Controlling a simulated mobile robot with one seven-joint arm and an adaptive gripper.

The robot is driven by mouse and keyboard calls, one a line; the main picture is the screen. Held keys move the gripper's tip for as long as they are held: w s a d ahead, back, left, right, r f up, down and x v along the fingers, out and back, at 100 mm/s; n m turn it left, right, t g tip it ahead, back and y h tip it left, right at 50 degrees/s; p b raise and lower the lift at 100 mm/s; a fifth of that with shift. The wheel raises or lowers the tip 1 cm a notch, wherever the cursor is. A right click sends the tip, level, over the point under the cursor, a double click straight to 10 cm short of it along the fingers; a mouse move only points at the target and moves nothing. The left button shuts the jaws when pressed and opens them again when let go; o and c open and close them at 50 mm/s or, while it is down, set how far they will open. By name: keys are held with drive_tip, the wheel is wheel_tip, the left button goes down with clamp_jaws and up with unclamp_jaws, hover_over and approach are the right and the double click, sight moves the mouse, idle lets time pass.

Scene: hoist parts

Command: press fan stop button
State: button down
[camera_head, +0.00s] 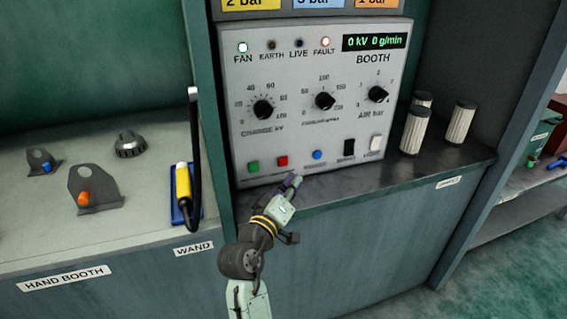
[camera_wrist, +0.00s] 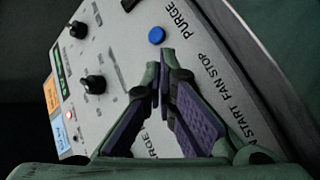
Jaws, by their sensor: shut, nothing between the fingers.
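The grey booth control panel (camera_head: 345,120) stands upright at the back of a dark ledge. Along its bottom are a green button (camera_head: 254,166), a red button (camera_head: 282,161) and a blue button (camera_head: 317,154). My gripper (camera_head: 296,181) is shut and empty, its tips just in front of and below the red and blue buttons. The red and green buttons are hidden there behind my fingers. I cannot tell whether the tips touch the panel.
The FAN lamp (camera_head: 242,47) and FAULT lamp (camera_head: 325,42) are lit. Black and white switches (camera_head: 376,144) sit right of the blue button. Pleated filters (camera_head: 415,130) stand on the ledge at right. A yellow wand (camera_head: 183,188) and its black hose are at left.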

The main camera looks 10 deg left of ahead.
sight(287, 172)
drive_tip(key=shift+w+a, duration=0.4)
drive_tip(key=shift+w, duration=0.45)
drive_tip(key=shift+w+a, duration=0.35)
drive_tip(key=shift+w, duration=0.45)
drive_tip(key=shift+w, duration=0.1)
drive_tip(key=shift+w+a+b, duration=0.15)
drive_tip(key=shift+w+b, duration=0.1)
drive_tip(key=shift+b, duration=0.05)
drive_tip(key=shift+w+a, duration=0.15)
drive_tip(key=shift+w, duration=0.25)
idle(0.7)
drive_tip(key=shift+s, duration=0.15)
drive_tip(key=shift+s+d, duration=0.3)
drive_tip(key=shift+s, duration=0.35)
drive_tip(key=shift+s+d, duration=0.35)
drive_tip(key=shift+s, duration=0.4)
drive_tip(key=shift+s+d, duration=0.4)
drive_tip(key=shift+s, duration=0.35)
drive_tip(key=shift+s+d, duration=0.35)
drive_tip(key=shift+s, duration=0.4)
